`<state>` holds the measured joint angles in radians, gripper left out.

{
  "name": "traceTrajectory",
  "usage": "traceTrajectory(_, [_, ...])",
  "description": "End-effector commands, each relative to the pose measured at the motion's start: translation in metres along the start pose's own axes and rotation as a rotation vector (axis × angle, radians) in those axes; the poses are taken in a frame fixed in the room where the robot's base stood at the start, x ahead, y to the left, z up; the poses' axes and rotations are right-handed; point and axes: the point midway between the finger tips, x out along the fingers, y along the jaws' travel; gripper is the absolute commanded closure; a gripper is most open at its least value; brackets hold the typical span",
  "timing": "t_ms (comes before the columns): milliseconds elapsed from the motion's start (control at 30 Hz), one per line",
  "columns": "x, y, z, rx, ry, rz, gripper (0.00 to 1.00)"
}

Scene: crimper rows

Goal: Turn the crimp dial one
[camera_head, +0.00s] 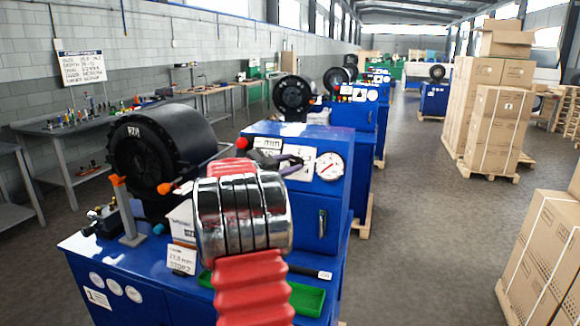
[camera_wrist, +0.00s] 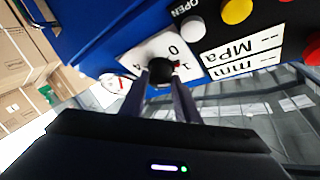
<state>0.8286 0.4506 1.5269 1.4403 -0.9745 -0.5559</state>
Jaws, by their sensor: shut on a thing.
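The crimp dial is a small black knob (camera_wrist: 160,65) on a white numbered plate (camera_wrist: 147,54), which bears the figures 0, 1 and 4 in the wrist view. A small red mark shows at the knob's right side. My gripper (camera_wrist: 161,77) is shut on the knob, one dark finger on each side. In the head view my gripper (camera_head: 290,165) reaches the front panel of the nearest blue crimper (camera_head: 320,205). The plate (camera_head: 301,158) shows there partly, and the knob is hidden behind my gripper. The exact dial setting is hard to read.
A round gauge (camera_head: 330,166) sits right of the plate. In the wrist view, a white button (camera_wrist: 193,28), a yellow button (camera_wrist: 237,10) and a red button (camera_wrist: 313,50) lie close by. A green tray (camera_head: 306,299) is below; cartons (camera_head: 545,250) stand right of a clear aisle.

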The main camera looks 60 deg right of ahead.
Motion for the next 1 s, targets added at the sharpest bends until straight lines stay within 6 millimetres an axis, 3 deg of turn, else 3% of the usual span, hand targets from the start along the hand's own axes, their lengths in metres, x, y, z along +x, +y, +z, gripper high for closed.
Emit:
traceTrajectory(400, [0.0019, -0.0029, -0.0024, 0.217, 0.005, 0.146, 0.94])
traceTrajectory(967, [0.0023, -0.0021, -0.0033, 0.251, 0.006, 0.172, 0.94])
traceTrajectory(1000, [0.0024, -0.0020, -0.0033, 0.251, 0.006, 0.172, 0.70])
